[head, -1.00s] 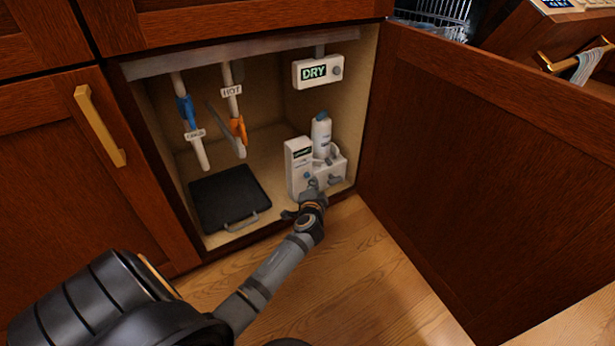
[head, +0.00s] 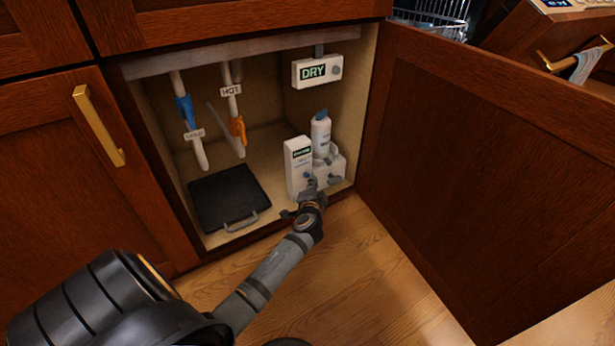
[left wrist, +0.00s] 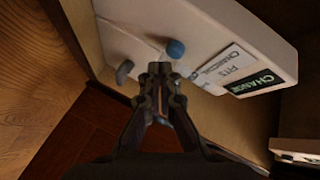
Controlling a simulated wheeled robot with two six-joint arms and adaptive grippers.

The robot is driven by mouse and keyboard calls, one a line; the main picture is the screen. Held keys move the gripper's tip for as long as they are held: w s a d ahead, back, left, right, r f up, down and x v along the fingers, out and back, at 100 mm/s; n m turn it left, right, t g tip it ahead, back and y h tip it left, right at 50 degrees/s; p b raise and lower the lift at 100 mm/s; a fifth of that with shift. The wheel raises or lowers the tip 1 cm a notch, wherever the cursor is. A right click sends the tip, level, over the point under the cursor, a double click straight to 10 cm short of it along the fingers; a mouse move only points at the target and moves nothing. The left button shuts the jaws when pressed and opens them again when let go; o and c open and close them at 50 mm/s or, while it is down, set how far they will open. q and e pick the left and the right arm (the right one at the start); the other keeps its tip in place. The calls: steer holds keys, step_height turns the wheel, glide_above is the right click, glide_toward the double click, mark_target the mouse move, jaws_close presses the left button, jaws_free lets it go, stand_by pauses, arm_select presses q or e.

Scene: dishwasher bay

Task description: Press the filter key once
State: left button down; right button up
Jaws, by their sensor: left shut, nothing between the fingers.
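The white filter unit (head: 297,172) stands at the right of the open cabinet's floor. In the left wrist view its white face (left wrist: 215,25) carries a dark display reading CHANGE (left wrist: 250,84), a paper label with the word CHARCOAL (left wrist: 215,68), a round blue key (left wrist: 175,49) and a grey knob (left wrist: 124,70). My left gripper (left wrist: 160,70) is shut and empty, its fingertips just beside the blue key in the picture. I cannot tell whether they touch it. In the head view the left gripper (head: 311,188) is in front of the unit's lower part. My right gripper is not in view.
A white bottle with a blue cap (head: 320,134) stands behind the unit. A DRY box (head: 316,71) hangs above. Pipes with blue (head: 186,111) and orange (head: 238,128) valves hang left of it, over a black tray (head: 229,197). The open door (head: 460,170) bounds the right.

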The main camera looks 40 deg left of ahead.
arm_select(q)
steer(key=shift+w+a, duration=0.15)
steer(key=shift+a, duration=0.2)
steer(key=shift+w+a, duration=0.15)
steer(key=shift+a, duration=0.25)
stand_by(0.6)
stand_by(0.3)
steer(key=shift+s+d, duration=0.35)
steer(key=shift+d, duration=0.45)
